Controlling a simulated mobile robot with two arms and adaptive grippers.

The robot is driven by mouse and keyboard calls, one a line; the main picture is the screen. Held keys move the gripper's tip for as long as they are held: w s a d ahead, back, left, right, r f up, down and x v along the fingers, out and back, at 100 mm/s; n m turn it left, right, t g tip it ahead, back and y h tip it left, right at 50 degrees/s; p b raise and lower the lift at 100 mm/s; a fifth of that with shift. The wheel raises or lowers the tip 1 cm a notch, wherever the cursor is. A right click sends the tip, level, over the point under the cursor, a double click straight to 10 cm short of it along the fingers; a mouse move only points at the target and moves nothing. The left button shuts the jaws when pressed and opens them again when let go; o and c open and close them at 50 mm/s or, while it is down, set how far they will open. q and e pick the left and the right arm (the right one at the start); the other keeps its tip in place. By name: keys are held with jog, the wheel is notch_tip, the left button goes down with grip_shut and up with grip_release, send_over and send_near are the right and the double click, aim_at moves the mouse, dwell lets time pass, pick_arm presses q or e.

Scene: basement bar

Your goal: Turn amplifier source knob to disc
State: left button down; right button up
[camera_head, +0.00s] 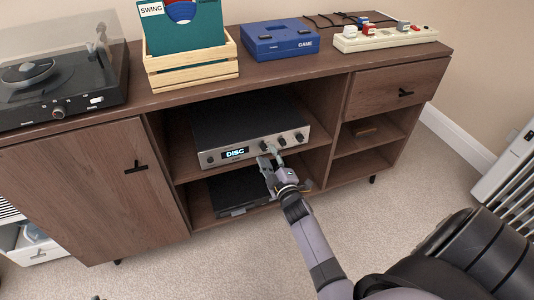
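The amplifier (250,125) is a black box with a silver front panel, standing on the upper middle shelf of the wooden cabinet. Its display (235,154) reads "DISC". Several small dark knobs sit on the panel, one at the left end and others, such as this knob (281,140), right of the display. My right gripper (270,156) is in front of the panel, just below the knobs right of the display. Its fingers look spread apart with nothing visible between them. Whether a fingertip touches a knob cannot be made out. My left gripper is not in view.
A black box (238,190) lies on the shelf below. The cabinet top (140,103) carries a turntable (60,85), a record crate (192,68), a blue game console (278,40) and a cream device (385,38). Carpet in front is clear; a white radiator-like unit (510,175) stands right.

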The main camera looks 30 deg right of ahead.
jog(key=v, duration=0.9)
jog(key=shift+s, duration=0.4)
